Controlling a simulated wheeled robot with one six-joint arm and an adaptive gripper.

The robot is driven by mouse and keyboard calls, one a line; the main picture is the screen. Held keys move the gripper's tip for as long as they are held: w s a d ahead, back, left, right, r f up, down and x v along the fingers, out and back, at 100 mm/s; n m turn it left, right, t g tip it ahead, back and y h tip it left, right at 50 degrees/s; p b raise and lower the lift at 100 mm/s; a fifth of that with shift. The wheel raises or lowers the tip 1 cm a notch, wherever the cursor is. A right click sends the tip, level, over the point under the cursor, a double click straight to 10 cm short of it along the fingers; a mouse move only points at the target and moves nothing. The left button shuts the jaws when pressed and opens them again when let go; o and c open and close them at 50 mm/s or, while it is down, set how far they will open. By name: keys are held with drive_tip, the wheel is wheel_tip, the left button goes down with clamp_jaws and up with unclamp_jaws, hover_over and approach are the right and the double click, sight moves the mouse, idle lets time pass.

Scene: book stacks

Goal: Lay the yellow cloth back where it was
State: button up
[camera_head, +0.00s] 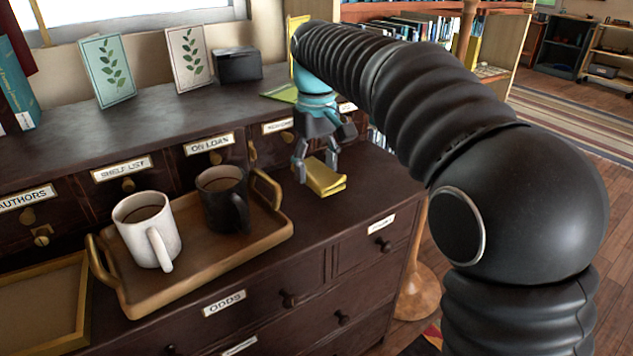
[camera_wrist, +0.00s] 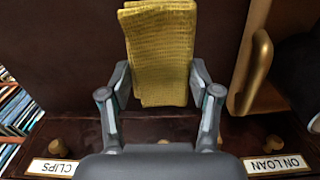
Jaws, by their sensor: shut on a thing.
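The yellow cloth (camera_head: 325,180) is a small folded pad at the right part of the dresser's lower top (camera_head: 372,188), to the right of the tray. It also shows in the wrist view (camera_wrist: 161,50), between the two fingers, with a waffle-like weave. My gripper (camera_head: 316,164) points down at the cloth and is shut on it, one finger at each side; it also shows in the wrist view (camera_wrist: 157,88). I cannot tell whether the cloth touches the wood or is just above it. Part of the cloth is hidden behind the fingers.
A wooden tray (camera_head: 196,272) with a white mug (camera_head: 140,222) and a black mug (camera_head: 216,195) stands left of the cloth. A row of labelled drawers (camera_head: 128,172) rises behind. An open shallow box (camera_head: 70,330) is at lower left. Bare wood lies right of the cloth.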

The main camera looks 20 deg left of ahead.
sight(316, 194)
drive_tip(key=shift+f, duration=1.9)
drive_tip(key=shift+f+b, duration=0.15)
drive_tip(key=shift+b, duration=0.15)
drive_tip(key=o, duration=1.2)
wheel_tip(316, 194, up, 10)
drive_tip(key=shift+p, duration=1)
wheel_tip(316, 194, up, 2)
drive_tip(key=shift+d, duration=0.15)
